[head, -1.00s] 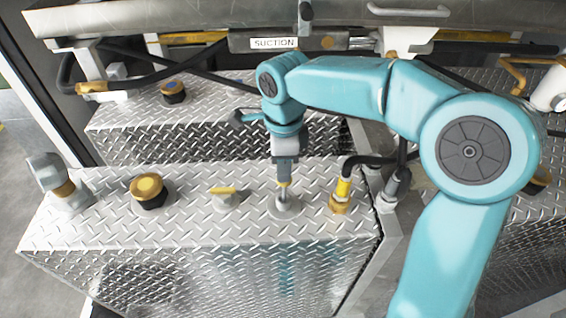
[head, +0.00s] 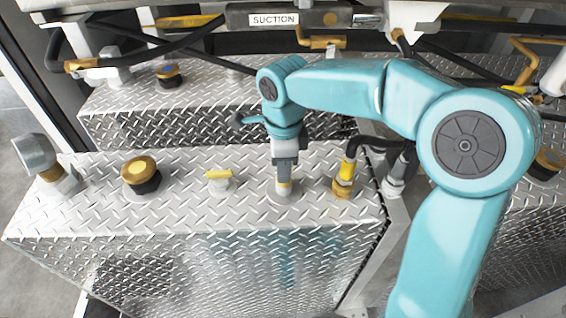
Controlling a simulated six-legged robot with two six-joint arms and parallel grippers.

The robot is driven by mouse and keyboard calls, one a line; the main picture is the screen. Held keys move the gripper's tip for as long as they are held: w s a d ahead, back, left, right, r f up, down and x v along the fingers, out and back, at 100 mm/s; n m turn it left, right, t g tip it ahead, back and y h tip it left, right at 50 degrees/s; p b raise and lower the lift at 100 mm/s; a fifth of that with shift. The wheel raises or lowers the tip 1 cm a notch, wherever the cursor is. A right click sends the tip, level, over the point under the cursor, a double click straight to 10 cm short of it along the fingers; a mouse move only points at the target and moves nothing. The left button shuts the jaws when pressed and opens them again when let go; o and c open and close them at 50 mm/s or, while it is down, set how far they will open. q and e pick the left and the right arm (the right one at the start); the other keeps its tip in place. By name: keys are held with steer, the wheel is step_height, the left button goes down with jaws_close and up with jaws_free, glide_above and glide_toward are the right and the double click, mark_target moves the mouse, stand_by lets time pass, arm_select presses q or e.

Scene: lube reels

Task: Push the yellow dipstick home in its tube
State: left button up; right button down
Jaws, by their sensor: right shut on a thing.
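My right gripper (head: 284,172) points straight down over the near tread-plate box and is shut on the yellow dipstick (head: 284,183). Only a small yellow band of the dipstick shows below the fingers; the rest of its handle is hidden. The short grey tube (head: 284,192) stands on the box top directly under it. The yellow part sits right at or just above the tube's mouth, with no bare rod visible between them. I cannot tell whether it is fully seated. My left gripper is not in view.
Left of the tube stand a yellow T-handle on a grey base (head: 219,177), a yellow-topped black cap (head: 141,173) and a grey elbow pipe (head: 44,165). Close on the right is a brass and yellow fitting (head: 345,178) with a black hose. A SUCTION sign (head: 273,19) hangs behind.

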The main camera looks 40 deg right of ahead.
steer(key=c, duration=0.8)
jaws_free()
step_height(320, 180, up, 16)
steer(key=p, duration=0.3)
steer(key=shift+r, duration=0.15)
steer(key=shift+s, duration=0.15)
